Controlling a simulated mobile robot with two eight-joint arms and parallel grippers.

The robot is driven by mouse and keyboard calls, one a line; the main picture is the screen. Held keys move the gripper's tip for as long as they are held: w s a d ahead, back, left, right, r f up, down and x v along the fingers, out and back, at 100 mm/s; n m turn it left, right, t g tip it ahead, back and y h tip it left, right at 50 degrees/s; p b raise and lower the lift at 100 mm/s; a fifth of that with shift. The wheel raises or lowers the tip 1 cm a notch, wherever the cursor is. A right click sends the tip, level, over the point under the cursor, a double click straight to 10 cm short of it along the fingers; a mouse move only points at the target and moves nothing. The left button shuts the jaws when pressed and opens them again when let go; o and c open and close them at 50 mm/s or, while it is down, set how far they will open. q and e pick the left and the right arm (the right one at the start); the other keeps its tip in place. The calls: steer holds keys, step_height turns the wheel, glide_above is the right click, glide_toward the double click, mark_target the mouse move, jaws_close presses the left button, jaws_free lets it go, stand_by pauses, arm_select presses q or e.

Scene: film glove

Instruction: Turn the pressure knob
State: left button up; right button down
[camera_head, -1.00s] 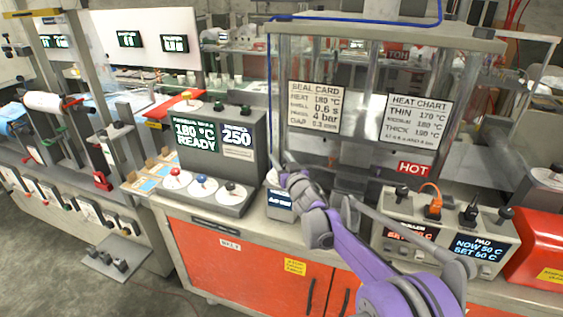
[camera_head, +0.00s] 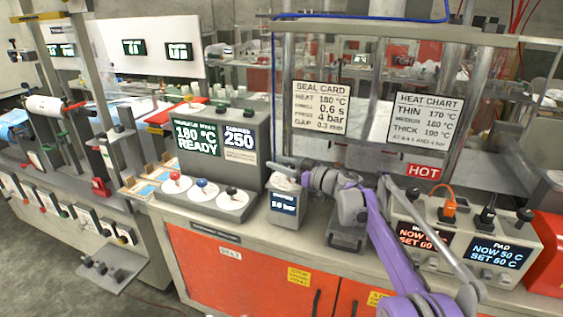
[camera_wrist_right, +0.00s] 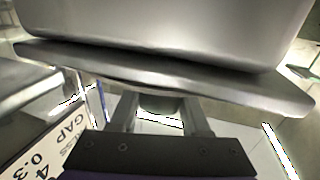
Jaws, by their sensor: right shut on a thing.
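The small pressure unit (camera_head: 283,217) stands on the bench right of the grey control box. Its lit display (camera_head: 284,203) ends in "bar"; its first digit is hard to read. My right gripper (camera_head: 288,178) is at the top of this unit, its arm coming in from the lower right. The gripper is shut on the pressure knob, which it mostly hides in the head view. In the right wrist view, the fingers (camera_wrist_right: 160,112) reach in under a wide grey metal body (camera_wrist_right: 170,65), with a small part between them. My left gripper is out of view.
The grey control box (camera_head: 250,140) reads "180 °C READY" and "250", with red, blue and black knobs in front. A sealing press with a red HOT label (camera_head: 424,172) stands behind my right arm. A two-display heater box (camera_head: 512,230) is at right.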

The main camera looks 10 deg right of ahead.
steer(key=shift+s+a+n+g+y+p, duration=0.15)
steer(key=shift+n+g+y+p, duration=0.2)
steer(key=shift+n+g+y, duration=0.5)
steer(key=shift+c, duration=1.9)
jaws_free()
steer(key=v, duration=0.7)
steer(key=shift+s+d, duration=0.2)
